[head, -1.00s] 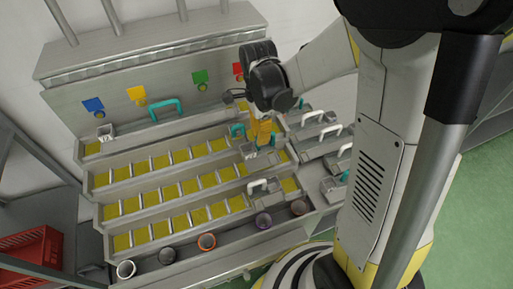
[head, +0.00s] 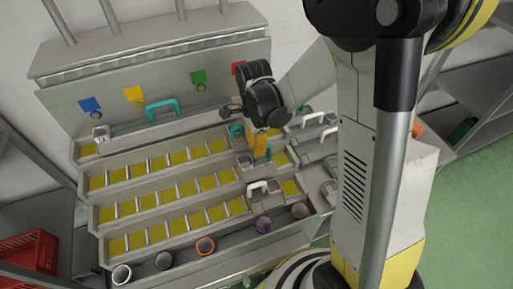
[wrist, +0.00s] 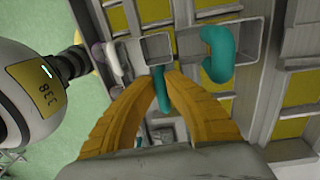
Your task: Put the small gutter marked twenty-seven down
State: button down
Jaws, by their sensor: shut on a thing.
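My gripper (head: 261,156) has yellow fingers, shut on the teal handle (wrist: 162,92) of a small grey gutter (wrist: 155,48). The fingers and wrist hide much of this gutter. In the head view it is low over the right part of the stepped bench, among the yellow-floored channels; I cannot tell whether it touches them. No number can be read on it. A second teal handle (head: 236,131) stands close behind and left of my fingers, and a teal handle (wrist: 220,55) shows right of them in the wrist view. A white-handled gutter (head: 258,187) sits nearer the front.
Long yellow-floored channels (head: 175,183) step down the bench. More handled gutters (head: 313,118) lie at the right. A larger teal handle (head: 163,110) stands at the back. A red crate (head: 28,255) is at lower left.

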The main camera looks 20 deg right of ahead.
jog(key=shift+f, duration=0.2)
jog(key=c, duration=1.6)
grip_release()
jog(key=shift+o, duration=0.2)
jog(key=shift+r, duration=0.15)
notch_tip(320, 180, up, 12)
jog(key=p, duration=0.4)
jog(key=s+r+n+t, duration=0.8)
jog(key=s+r+n, duration=0.2)
jog(key=n, duration=0.8)
jog(key=shift+s, duration=0.45)
